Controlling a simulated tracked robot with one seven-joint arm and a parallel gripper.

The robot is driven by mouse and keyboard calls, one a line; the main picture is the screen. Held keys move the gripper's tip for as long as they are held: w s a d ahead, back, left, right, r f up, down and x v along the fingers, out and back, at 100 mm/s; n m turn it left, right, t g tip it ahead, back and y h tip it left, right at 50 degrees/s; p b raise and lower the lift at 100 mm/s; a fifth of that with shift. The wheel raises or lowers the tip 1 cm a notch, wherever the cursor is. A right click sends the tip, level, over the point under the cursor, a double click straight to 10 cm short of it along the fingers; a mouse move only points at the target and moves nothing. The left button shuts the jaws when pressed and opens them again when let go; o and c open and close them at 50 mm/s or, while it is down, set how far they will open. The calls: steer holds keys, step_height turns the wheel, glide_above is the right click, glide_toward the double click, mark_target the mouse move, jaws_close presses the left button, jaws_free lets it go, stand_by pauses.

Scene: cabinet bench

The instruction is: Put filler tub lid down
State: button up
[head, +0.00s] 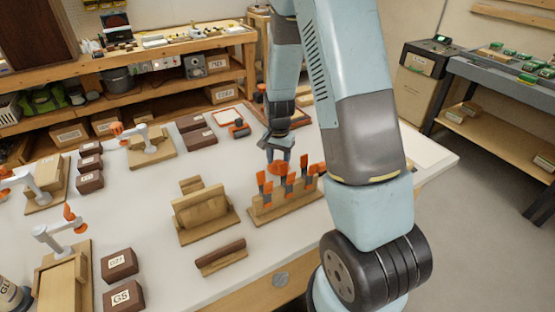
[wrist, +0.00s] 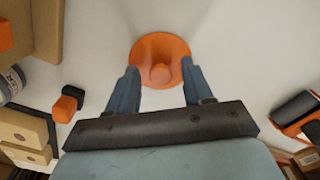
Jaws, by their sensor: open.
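The filler tub lid (wrist: 160,45) is an orange disc with a round knob. In the wrist view it lies flat, apparently on the white bench top, with its knob between my fingertips. My gripper (wrist: 160,70) is open. Its two blue-grey fingers stand either side of the knob with gaps between. In the head view my gripper (head: 279,155) points down over the lid (head: 278,169), just behind the clamp rack. A grey tub (wrist: 12,84) with a partly readable label is at the wrist view's left edge; in the head view I cannot make it out.
A wooden rack (head: 262,212) with several orange-handled tools stands in front of the lid. A wooden block holder (head: 203,212) is to its left. An orange-edged tray (head: 230,117) with a dark roller lies behind. White bench around the lid is clear.

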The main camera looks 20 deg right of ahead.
mark_target(278, 161)
steer(key=shift+r, duration=0.1)
steer(key=s+r+n+t, duration=0.15)
steer(key=s+r, duration=0.35)
steer(key=r, duration=0.8)
steer(key=s+r+n+t, duration=0.15)
steer(key=s+r, duration=0.25)
steer(key=r, duration=0.9)
steer(key=s+r+n+t, duration=0.1)
steer(key=s+r, duration=0.3)
steer(key=s, duration=0.4)
steer(key=s+r+n+t, duration=0.1)
steer(key=s+r+n, duration=0.3)
steer(key=s, duration=0.4)
steer(key=shift+r+t, duration=0.3)
steer(key=shift+r, duration=0.1)
